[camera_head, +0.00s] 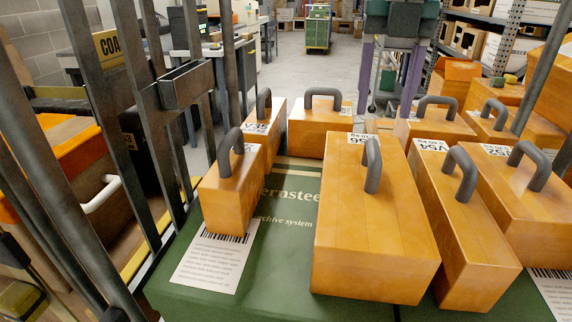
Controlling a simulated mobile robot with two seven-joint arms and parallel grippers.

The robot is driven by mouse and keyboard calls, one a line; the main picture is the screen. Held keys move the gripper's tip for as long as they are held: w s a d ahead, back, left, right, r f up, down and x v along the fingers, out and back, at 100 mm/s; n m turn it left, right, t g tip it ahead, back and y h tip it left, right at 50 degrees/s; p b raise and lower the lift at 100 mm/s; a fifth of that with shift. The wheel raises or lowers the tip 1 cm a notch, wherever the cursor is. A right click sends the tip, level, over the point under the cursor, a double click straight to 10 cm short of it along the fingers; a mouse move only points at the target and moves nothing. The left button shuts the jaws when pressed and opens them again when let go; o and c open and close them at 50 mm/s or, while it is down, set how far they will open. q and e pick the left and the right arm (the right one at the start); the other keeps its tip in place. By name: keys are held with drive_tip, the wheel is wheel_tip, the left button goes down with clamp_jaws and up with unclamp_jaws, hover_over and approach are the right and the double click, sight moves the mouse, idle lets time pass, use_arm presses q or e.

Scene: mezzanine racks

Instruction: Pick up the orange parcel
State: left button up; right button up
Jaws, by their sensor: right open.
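Several orange, wood-like parcels with grey arched handles stand on green boxes, so I cannot tell which single one the task means. The largest and nearest orange parcel (372,230) stands in the middle, upright, with a white label on top. A narrow orange parcel (229,190) stands to its left and a long one (458,235) to its right. My right gripper (385,114) comes down from the top, with two purple fingers spread apart under a dark green body. It is empty and appears beyond the large parcel's handle. My left gripper is not in view.
The green archive box (265,280) bears the parcels and has bare top around the narrow one. Dark metal bars (110,130) rise on the left. More orange parcels (520,190) crowd the right. Grey floor (290,65) is open behind, with a green cart (318,28).

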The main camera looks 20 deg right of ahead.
sight(374, 146)
drive_tip(key=f+b, duration=0.7)
drive_tip(key=f, duration=0.2)
drive_tip(key=shift+s+a+b, duration=0.15)
drive_tip(key=shift+a+b, duration=0.05)
drive_tip(key=shift+b, duration=0.15)
drive_tip(key=shift+r, duration=0.2)
drive_tip(key=shift+c, duration=0.3)
clamp_jaws()
drive_tip(key=shift+r, duration=0.1)
idle(0.3)
